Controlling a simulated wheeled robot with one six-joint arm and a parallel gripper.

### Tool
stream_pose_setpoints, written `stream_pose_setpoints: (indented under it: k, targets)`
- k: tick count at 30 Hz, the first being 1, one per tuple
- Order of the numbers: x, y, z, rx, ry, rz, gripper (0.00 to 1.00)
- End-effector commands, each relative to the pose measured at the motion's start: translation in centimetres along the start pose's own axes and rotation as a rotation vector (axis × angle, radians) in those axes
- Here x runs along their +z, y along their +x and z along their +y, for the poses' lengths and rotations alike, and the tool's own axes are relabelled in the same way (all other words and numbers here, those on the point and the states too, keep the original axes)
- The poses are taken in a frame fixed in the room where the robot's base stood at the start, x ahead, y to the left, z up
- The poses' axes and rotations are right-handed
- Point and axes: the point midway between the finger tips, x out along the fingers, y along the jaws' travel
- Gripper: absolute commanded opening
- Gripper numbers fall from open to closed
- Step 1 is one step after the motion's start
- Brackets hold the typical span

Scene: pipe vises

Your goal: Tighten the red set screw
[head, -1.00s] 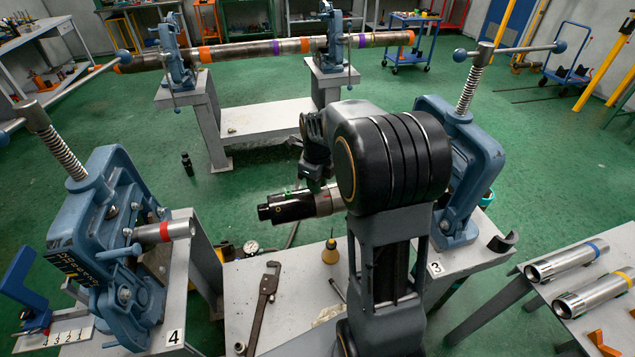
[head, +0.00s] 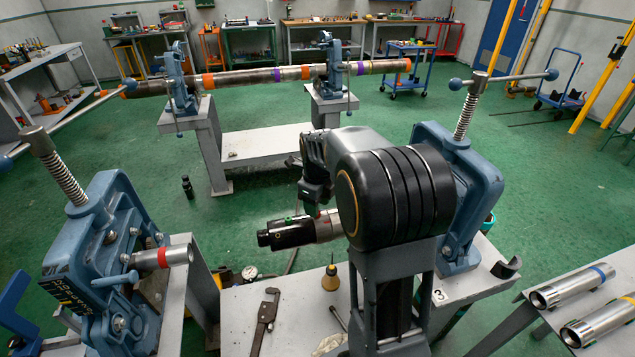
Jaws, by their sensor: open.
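A black sleeve (head: 284,234) with a small green part (head: 291,219) on top sits on the end of a silver pipe (head: 326,228). The pipe runs left from behind my arm, near the right vise (head: 470,170). A small reddish patch shows on the pipe close to my arm. I cannot tell whether it is the red set screw or a band. My gripper (head: 317,208) points down just above the sleeve and pipe. It is open, its fingertips small and partly hidden. I cannot tell whether it touches anything.
A wrench (head: 265,318) and an oil can (head: 330,278) lie on the middle bench. Two silver pipes (head: 600,322) rest on the right table. Far vises hold a long banded pipe (head: 245,78).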

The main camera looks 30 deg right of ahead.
Motion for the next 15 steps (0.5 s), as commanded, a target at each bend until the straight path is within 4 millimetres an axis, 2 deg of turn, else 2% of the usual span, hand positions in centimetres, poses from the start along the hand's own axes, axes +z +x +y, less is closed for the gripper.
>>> stream_pose_setpoints:
  k: [9, 15]
  targets:
    - [0.0, -6.7, 0.0, -0.004, 0.000, -0.005, 0.46]
    - [0.0, -9.9, 0.0, -0.004, 0.000, -0.004, 0.46]
